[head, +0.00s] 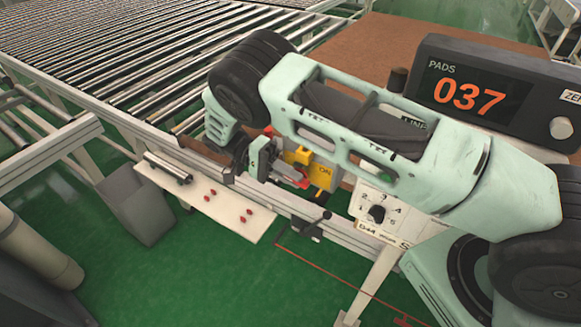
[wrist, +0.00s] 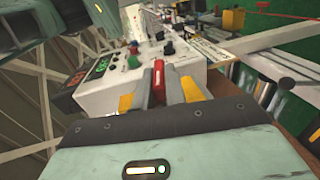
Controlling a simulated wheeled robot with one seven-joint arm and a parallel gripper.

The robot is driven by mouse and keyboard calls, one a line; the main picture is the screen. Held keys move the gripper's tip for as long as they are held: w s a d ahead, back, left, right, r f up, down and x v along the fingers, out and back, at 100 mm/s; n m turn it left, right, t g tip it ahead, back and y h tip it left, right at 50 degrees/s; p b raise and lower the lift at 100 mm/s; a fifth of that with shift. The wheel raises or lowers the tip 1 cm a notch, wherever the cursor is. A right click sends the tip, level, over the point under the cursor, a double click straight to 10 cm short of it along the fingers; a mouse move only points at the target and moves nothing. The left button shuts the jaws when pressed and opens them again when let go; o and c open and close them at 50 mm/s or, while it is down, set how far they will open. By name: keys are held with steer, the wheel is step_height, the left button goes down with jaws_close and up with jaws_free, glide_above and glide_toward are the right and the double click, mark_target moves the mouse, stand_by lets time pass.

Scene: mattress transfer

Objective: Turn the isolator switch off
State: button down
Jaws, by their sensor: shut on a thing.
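The isolator switch is a yellow box (head: 321,174) marked ON, on the front of the conveyor frame in the head view. Its red handle (head: 293,177) is partly hidden by my gripper (head: 273,168). In the wrist view the red handle (wrist: 158,76) stands between the two grey fingers of my gripper (wrist: 163,84). The fingers are closed on it from both sides. Yellow shows beside both fingers in the wrist view.
A white shelf (head: 215,201) with several red pieces lies left of the switch. A white panel with a black dial (head: 376,213) is to the right. A dark display (head: 490,92) reads PADS 037. Conveyor rollers (head: 150,45) fill the upper left. Green floor is open below.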

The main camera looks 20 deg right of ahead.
stand_by(0.5)
steer(key=c, duration=1.4)
jaws_free()
steer(key=shift+c, duration=0.2)
steer(key=shift+w, duration=0.1)
